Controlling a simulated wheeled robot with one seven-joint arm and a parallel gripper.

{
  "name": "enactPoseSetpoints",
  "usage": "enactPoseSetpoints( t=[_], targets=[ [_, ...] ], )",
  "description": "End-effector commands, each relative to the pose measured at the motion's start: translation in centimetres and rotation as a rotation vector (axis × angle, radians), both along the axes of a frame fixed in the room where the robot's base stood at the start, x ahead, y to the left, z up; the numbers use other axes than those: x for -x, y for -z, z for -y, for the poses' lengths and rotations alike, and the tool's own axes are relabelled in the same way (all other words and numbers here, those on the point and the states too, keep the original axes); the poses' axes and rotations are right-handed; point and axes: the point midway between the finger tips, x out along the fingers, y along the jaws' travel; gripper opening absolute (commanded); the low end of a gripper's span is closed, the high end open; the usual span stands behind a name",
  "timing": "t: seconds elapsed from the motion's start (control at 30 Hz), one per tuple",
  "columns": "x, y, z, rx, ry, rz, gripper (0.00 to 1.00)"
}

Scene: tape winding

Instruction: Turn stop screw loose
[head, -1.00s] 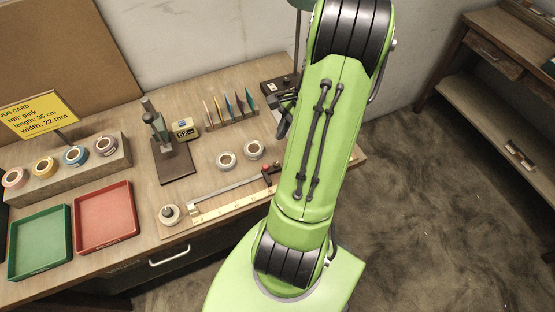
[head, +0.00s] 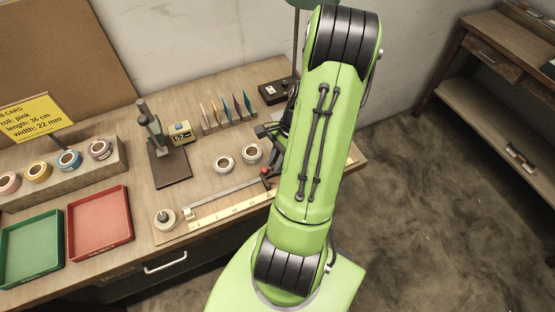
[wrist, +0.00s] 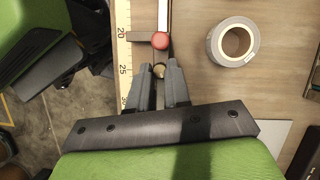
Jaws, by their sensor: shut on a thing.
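The stop screw (wrist: 158,70) shows a small round brass-coloured head in the wrist view. My gripper (wrist: 159,76) is shut on it, with one dark finger on each side. Just beyond the fingertips is a red knob (wrist: 160,41) on the dark stop, beside the yellow ruler (wrist: 123,50). In the head view the red knob (head: 266,171) sits at the right end of the metal bar (head: 222,190) above the ruler (head: 225,207).
Two loose tape rolls (head: 224,163) lie behind the bar; one shows close by in the wrist view (wrist: 233,42). A black-based stand (head: 170,165), a card rack (head: 228,113), a red tray (head: 99,222) and a green tray (head: 30,248) stand on the bench.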

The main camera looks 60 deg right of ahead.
Motion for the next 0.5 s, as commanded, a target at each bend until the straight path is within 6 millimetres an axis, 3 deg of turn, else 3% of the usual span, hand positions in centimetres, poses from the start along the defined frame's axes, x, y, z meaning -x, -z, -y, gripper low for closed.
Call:
enactPoseSetpoints(
  t=[0.5],
  targets=[
    [0.17,-0.17,-0.02,0.001,0.134,-0.001,0.0]
  ],
)
